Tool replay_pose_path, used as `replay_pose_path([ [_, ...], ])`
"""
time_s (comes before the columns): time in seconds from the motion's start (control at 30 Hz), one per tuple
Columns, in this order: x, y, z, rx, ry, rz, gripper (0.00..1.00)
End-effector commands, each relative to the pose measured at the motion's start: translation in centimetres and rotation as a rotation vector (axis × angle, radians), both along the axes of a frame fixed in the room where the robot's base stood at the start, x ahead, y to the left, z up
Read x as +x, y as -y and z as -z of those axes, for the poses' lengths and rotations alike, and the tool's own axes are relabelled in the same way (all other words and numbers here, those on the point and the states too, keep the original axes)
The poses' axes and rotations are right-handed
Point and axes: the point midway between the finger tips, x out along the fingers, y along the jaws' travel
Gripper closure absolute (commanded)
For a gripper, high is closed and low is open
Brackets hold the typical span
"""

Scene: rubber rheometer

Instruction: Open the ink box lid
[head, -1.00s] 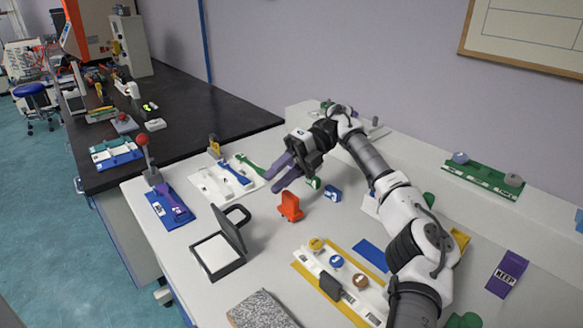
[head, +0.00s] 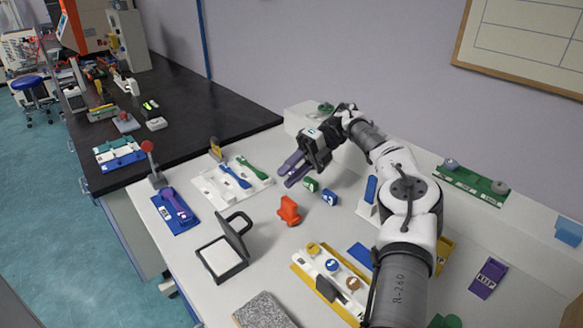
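The ink box looks to be the black-framed box (head: 222,258) with a pale pad inside, left of centre on the white table. Its black lid (head: 234,235) stands raised, tilted up from the box's right edge, with a looped handle at the top. My gripper (head: 285,178) is above the far part of the table, behind and to the right of the box, well apart from it. Its two purple fingers point left with a gap between them, and I see nothing held.
An orange stamp-like piece (head: 289,211) stands right of the lid. Small green (head: 311,184) and blue (head: 330,197) blocks lie below my gripper. A yellow-edged tray (head: 308,268) with round knobs is nearer. A grey speckled block (head: 262,312) is at the front.

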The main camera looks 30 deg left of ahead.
Motion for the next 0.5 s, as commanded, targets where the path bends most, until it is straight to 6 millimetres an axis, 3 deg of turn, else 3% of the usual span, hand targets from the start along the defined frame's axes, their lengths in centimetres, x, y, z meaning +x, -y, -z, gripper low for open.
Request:
replay_pose_path([
  [0.23, 0.0, 0.0, 0.0, 0.001, 0.001, 0.0, 0.67],
  [0.37, -0.2, -0.1, -0.1, -0.019, 0.003, 0.0, 0.84],
  [0.5, -1.2, -0.7, -0.9, -0.148, 0.016, 0.011, 1.0],
])
